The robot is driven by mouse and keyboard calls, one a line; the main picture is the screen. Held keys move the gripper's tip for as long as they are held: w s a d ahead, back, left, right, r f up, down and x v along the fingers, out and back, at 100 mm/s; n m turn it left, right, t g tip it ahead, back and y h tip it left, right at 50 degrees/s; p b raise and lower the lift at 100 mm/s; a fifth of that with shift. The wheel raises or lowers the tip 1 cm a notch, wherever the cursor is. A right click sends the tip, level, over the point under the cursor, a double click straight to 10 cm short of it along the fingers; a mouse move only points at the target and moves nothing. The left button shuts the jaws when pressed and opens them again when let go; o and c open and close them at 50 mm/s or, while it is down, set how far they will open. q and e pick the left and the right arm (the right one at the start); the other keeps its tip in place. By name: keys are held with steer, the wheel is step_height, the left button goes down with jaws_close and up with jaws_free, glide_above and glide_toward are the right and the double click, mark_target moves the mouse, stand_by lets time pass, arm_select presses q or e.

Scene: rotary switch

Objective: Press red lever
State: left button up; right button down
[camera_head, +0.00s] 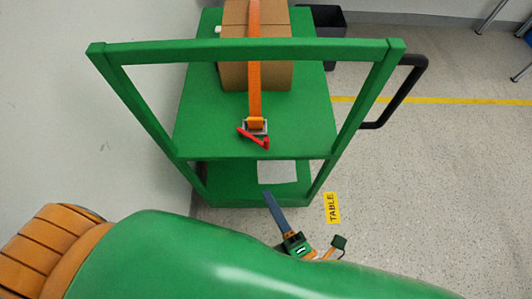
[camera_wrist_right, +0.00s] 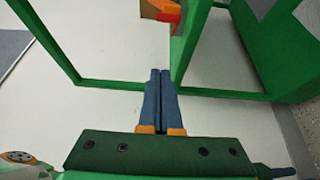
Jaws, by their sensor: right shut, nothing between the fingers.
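The red lever (camera_head: 254,137) sits on a metal buckle at the front end of an orange strap (camera_head: 253,60). The strap runs over a cardboard box (camera_head: 228,76) on the upper shelf of a green cart (camera_head: 200,120). My right gripper (camera_head: 268,193) is shut and empty, in front of the cart and below the lever in the head view, apart from it. In the right wrist view, my right gripper (camera_wrist_right: 160,72) has its blue fingers together, and the red lever (camera_wrist_right: 168,14) shows at the top edge, beyond the fingertips. My left gripper is not in view.
The cart has a green front frame with a top bar (camera_head: 240,52) and a black handle (camera_head: 405,92) at its right. A wall stands close on the left. A black bin (camera_head: 325,20) is behind the cart. The floor at right is open, with a yellow TABLE label (camera_head: 332,208).

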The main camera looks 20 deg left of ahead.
steer(key=w+a, duration=0.1)
steer(key=w, duration=0.2)
steer(key=w+a, duration=0.2)
steer(key=w, duration=0.1)
steer(key=w+a, duration=0.2)
steer(key=w, duration=0.2)
steer(key=shift+w+d, duration=0.25)
steer(key=shift+w, duration=0.15)
arm_select(q)
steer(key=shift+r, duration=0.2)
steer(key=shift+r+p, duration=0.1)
steer(key=shift+p, duration=0.2)
arm_select(e)
steer(key=shift+d, duration=0.1)
